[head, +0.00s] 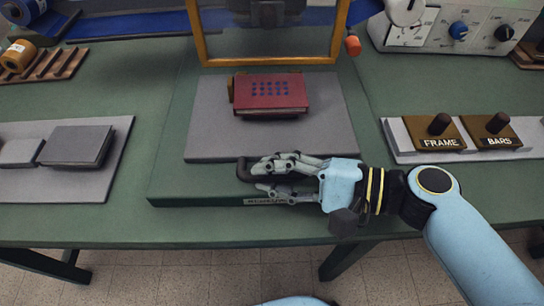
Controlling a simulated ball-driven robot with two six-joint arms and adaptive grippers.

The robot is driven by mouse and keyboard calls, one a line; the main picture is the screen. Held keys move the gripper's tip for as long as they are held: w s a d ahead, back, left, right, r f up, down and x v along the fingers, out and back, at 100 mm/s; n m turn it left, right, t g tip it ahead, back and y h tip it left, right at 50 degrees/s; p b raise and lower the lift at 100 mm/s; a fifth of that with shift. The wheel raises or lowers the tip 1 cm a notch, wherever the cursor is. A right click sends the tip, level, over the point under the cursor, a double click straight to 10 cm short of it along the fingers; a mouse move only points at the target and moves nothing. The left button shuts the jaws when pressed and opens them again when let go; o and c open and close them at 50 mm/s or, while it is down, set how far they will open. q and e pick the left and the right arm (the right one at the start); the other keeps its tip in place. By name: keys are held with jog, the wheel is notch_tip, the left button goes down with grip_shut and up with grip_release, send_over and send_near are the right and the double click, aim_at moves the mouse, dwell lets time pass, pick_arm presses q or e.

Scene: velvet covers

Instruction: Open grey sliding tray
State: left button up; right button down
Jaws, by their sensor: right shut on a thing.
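The grey sliding tray (215,130) lies flat on a raised green base in the middle of the bench. A red book-like block (271,95) with blue dots on its face rests on it. At the tray's front edge is a dark handle (243,170), partly hidden by my fingers. My right gripper (262,178) reaches in from the right and is shut on this handle. A small label below it is partly covered and hard to read. My left gripper is not in view.
An upright yellow frame (199,40) stands behind the tray. Left is a grey board (110,180) with grey blocks; right, a pale board (395,143) holds knobbed plates marked FRAME and BARS. A control box (470,12) stands at the back right. The green bench's front edge is close.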

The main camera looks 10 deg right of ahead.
jog(key=c, duration=1.6)
grip_release()
jog(key=shift+o, duration=0.2)
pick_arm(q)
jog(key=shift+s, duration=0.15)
pick_arm(e)
jog(key=v, duration=1.2)
